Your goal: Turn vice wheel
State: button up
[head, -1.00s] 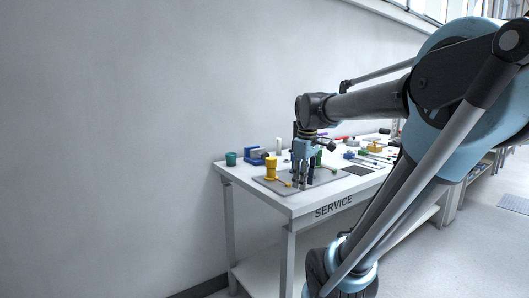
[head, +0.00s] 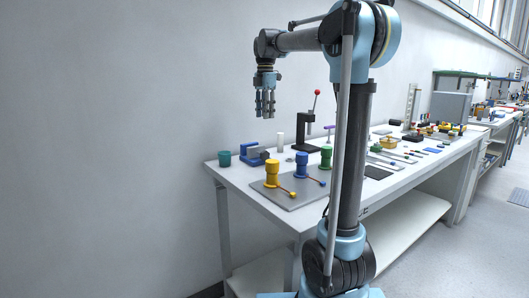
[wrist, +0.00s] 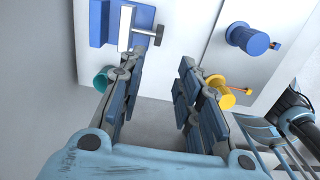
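The blue vice (head: 251,155) stands at the back left of the white bench, with a grey part on its right side. In the wrist view the vice (wrist: 103,22) is at the top left, with a pale jaw and a dark grey screw end with a cross bar (wrist: 147,32), which looks like its wheel or handle. My gripper (head: 265,112) hangs well above the bench, fingers down, just over the vice in the head view. In the wrist view my gripper (wrist: 157,70) has its fingers wide apart with nothing between them.
A teal cup (head: 224,159) stands left of the vice. A black press with a red knob (head: 306,128) stands behind. The wall is close behind the bench.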

send_near(265, 151)
jog(key=f, duration=0.6)
jog(key=w+f, duration=0.1)
jog(key=f, duration=0.3)
jog(key=shift+f, duration=0.1)
grip_shut()
